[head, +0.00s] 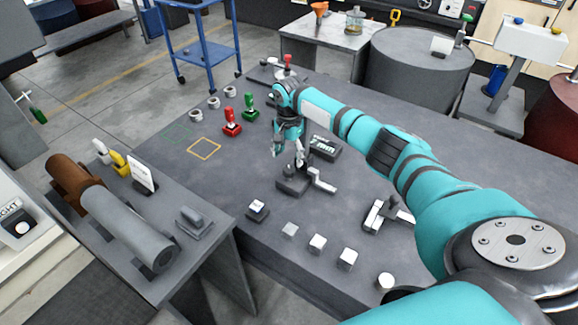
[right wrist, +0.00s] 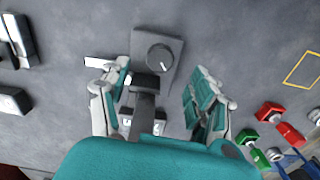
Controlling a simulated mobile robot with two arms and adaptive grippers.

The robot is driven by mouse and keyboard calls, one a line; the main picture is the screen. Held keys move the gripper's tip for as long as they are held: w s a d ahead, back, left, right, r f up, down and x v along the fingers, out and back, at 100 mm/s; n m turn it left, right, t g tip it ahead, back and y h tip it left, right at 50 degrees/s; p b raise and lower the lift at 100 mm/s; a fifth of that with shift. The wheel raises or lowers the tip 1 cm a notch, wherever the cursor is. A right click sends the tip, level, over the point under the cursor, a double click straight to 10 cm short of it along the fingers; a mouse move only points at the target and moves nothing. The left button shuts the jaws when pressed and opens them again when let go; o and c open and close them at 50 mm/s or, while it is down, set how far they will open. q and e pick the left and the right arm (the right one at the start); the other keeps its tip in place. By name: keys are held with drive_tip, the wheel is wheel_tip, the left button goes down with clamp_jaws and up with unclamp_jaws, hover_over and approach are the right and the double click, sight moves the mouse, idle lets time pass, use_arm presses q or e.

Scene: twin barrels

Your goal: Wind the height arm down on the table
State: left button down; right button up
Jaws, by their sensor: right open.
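A dark block with a round knob and a pale crank-like arm (head: 323,181) stands on the grey table (head: 258,235); I take this arm as the height arm. In the right wrist view the block (right wrist: 171,43) lies just beyond my fingers, its pale arm (right wrist: 97,62) sticking out left. My right gripper (head: 287,152) is open, pointing down over the block's far side. In the right wrist view its fingers (right wrist: 155,88) stand apart on either side of a dark upright post (right wrist: 145,85). I cannot tell whether they touch it. My left gripper is out of view.
A small display box (head: 323,147) stands just behind the block. Red (head: 232,122) and green (head: 250,107) handled pieces stand to the left. Another lever device (head: 385,215) is at the right. Several small pale blocks line the front edge. An orange square outline (head: 204,148) is bare.

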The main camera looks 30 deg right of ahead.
sight(289, 169)
wheel_tip(289, 169, down, 6)
drive_tip(key=shift+c, duration=0.5)
drive_tip(key=c, duration=1.1)
drive_tip(key=shift+n+p, duration=0.5)
drive_tip(key=shift+n, duration=2.4)
drive_tip(key=o, duration=1.2)
